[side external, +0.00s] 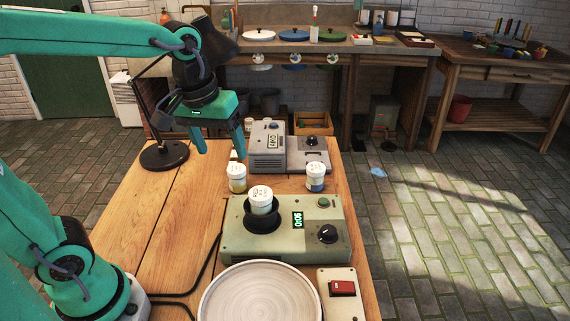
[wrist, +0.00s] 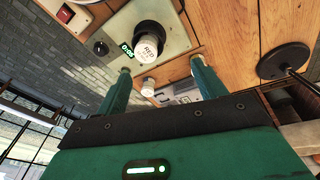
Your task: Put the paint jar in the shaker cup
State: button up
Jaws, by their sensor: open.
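A white paint jar (side external: 261,198) stands upright in the black shaker cup (side external: 263,225) on a grey-green shaker machine (side external: 323,254). Its lower part is hidden inside the cup. In the wrist view the jar (wrist: 150,46) shows a label reading RED, and the dark cup (wrist: 150,29) surrounds its base. My gripper (side external: 219,148) is open and empty, above the table behind and left of the jar, apart from it. In the wrist view my gripper (wrist: 160,67) has its fingers spread wide with nothing between them. The shaker display reads 0:05.
A yellow-banded jar (side external: 237,178) and a blue-banded jar (side external: 315,177) stand behind the shaker. A grey device (side external: 270,149) stands farther back. A round turntable (side external: 260,294) and red switch (side external: 343,288) are in front. A lamp base (side external: 164,155) stands left; the table's left side is mostly clear.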

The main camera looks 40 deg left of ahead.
jog(key=s+a+f+m+t, duration=0.1)
jog(key=s+a+m+t, duration=0.1)
jog(key=s+m, duration=0.3)
jog(key=shift+s+a+t, duration=0.2)
jog(key=shift+s+t, duration=0.4)
jog(key=shift+s, duration=1.15)
